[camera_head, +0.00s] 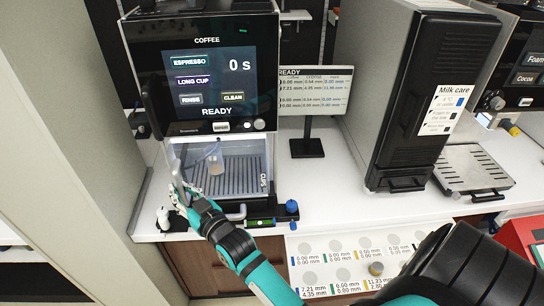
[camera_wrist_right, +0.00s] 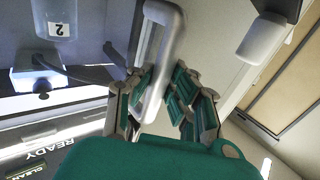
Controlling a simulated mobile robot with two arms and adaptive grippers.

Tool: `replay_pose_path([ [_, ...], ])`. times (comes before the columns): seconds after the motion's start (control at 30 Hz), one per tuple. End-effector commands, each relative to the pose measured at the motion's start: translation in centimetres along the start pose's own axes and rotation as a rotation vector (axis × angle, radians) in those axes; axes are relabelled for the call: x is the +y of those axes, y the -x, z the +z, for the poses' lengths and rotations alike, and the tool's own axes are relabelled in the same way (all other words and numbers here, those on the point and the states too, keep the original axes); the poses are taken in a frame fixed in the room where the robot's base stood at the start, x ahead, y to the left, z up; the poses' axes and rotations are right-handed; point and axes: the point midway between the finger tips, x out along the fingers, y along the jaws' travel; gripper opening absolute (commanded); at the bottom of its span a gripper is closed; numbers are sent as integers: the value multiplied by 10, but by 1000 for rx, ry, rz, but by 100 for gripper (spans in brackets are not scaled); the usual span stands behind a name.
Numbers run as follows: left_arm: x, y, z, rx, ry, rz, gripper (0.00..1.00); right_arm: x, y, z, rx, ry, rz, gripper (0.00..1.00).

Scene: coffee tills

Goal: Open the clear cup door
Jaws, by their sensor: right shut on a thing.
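The clear cup door (camera_head: 245,183) is a see-through panel marked CUPS, low on the coffee machine (camera_head: 214,75). A small cup (camera_head: 214,160) shows through it. My right gripper (camera_head: 181,190) is at the door's left edge. In the right wrist view its fingers (camera_wrist_right: 158,98) are closed around a light grey bar handle (camera_wrist_right: 163,50). The fingers hide part of the handle. I cannot tell whether the door stands slightly ajar. My left gripper is not in view.
A small readout board (camera_head: 313,90) on a stand and a dark milk unit (camera_head: 435,95) stand to the right. A blue-topped knob (camera_head: 291,207) is near the counter's front edge. A tall cabinet panel (camera_head: 70,130) is close on the left.

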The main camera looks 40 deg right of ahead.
Motion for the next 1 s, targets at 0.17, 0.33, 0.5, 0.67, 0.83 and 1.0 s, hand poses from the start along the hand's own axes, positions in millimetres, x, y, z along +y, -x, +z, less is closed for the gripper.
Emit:
replay_pose_path([
  [0.17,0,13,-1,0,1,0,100,-2,17,-4,1,1,1,0],
  [0.33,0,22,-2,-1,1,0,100,-5,36,-4,2,2,2,0],
  [0.5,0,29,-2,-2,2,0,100,-7,53,-4,4,4,3,0],
  [0.67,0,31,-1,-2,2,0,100,-8,59,-3,7,4,3,0],
  [0.83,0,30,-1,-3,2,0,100,-8,59,-3,9,5,3,0],
  [1.0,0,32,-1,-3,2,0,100,-8,62,-4,8,5,3,0],
])
